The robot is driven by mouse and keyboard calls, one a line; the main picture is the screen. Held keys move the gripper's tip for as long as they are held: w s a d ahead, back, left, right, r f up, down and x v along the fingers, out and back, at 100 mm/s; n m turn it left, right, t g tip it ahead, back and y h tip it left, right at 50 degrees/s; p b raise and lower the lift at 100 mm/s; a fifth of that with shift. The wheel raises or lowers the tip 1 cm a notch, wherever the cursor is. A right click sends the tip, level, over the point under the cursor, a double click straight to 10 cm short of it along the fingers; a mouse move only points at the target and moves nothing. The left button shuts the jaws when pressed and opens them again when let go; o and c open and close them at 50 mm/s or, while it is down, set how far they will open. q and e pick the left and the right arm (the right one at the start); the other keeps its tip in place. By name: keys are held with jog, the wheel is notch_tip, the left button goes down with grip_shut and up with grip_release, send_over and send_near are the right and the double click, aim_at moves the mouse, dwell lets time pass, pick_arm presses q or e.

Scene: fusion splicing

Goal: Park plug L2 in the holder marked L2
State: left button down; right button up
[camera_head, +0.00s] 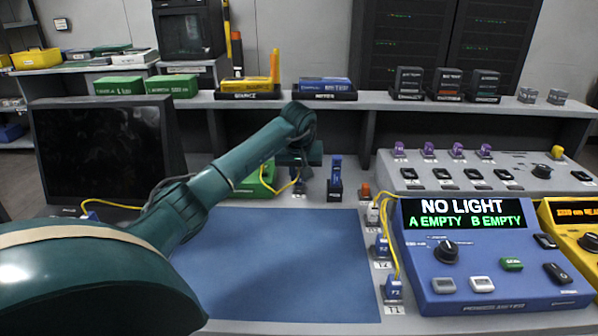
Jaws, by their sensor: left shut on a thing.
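My left gripper (299,170) is at the back edge of the blue mat, pointing down and shut on a small plug that it mostly hides. A yellow cable runs to it from the green box (257,182) on its left. I take the plug to be L2, but its mark cannot be read. A small dark holder (299,188) shows right under the gripper; whether the plug is seated in it cannot be told. To the right, a blue plug (336,170) stands upright in another dark holder (335,191). My right gripper is not in view.
The blue mat (275,265) is clear. Along its right side stand blue plugs (393,288) with yellow cables. The blue meter (480,255) reads "NO LIGHT, A EMPTY, B EMPTY". A black monitor (100,145) is on the left, and a grey panel (445,185) at the right.

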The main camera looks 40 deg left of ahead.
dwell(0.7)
pick_arm(q)
jog(key=shift+p, duration=0.4)
jog(key=shift+f, duration=0.55)
jog(key=c, duration=1.3)
grip_release()
jog(key=shift+o, duration=0.2)
